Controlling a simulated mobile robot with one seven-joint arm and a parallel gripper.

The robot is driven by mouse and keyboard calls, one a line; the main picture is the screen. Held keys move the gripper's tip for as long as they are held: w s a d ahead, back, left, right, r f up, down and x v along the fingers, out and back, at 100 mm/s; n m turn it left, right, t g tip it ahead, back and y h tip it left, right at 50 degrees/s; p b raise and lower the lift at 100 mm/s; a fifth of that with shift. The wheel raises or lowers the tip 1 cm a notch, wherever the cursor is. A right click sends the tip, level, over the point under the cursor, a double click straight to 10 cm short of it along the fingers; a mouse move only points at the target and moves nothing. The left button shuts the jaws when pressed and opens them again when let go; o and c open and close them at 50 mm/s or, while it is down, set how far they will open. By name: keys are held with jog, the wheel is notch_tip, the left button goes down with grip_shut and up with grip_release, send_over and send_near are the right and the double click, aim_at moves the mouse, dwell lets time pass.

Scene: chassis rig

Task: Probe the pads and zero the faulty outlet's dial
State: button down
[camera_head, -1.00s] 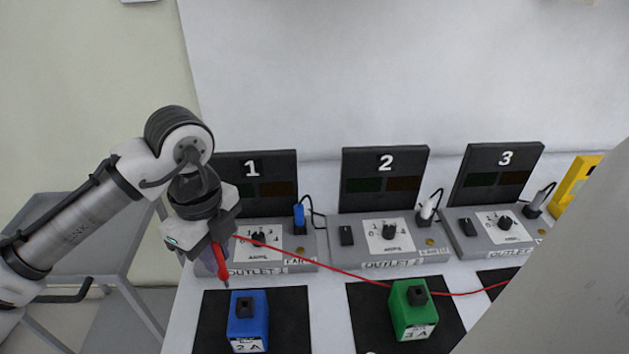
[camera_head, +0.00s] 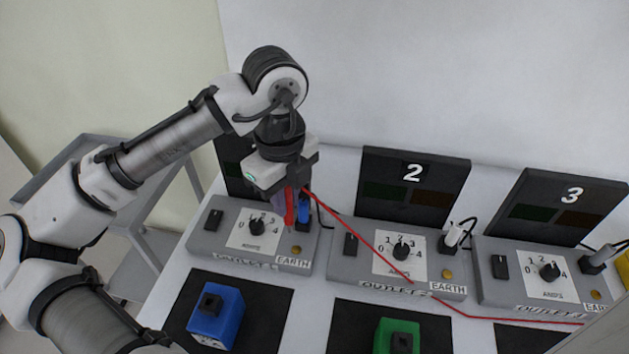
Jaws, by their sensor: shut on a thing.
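My gripper (camera_head: 289,192) is shut on a red probe (camera_head: 290,210) with a red cable (camera_head: 365,245). It holds the probe over the right part of outlet 1 (camera_head: 207,243), just above the brass EARTH pad (camera_head: 296,249); I cannot tell whether the tip touches. Outlet 1's dial (camera_head: 256,227) and the blue plug (camera_head: 304,208) are beside the probe. Outlet 2 has a dial (camera_head: 401,248), a white plug (camera_head: 453,235) and a brass pad (camera_head: 447,274). Outlet 3 has a dial (camera_head: 549,271), a grey plug (camera_head: 600,258) and a brass pad (camera_head: 596,294). My arm hides most of panel 1.
A blue block (camera_head: 216,318) and a green block (camera_head: 383,338) sit on black mats in front of the outlets. Panels 2 (camera_head: 411,190) and 3 (camera_head: 570,210) stand behind, their display areas dark. A yellow object (camera_head: 622,268) is at the right edge. The red cable crosses outlet 2.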

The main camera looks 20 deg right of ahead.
notch_tip(320, 180, down, 6)
jog(key=d+b, duration=0.1)
jog(key=b, duration=0.5)
jog(key=shift+f, duration=0.55)
dwell(2.6)
jog(key=shift+r, duration=0.1)
notch_tip(320, 180, up, 7)
jog(key=p, duration=0.6)
jog(key=shift+p, duration=0.3)
jog(key=shift+w, duration=0.1)
dwell(1.1)
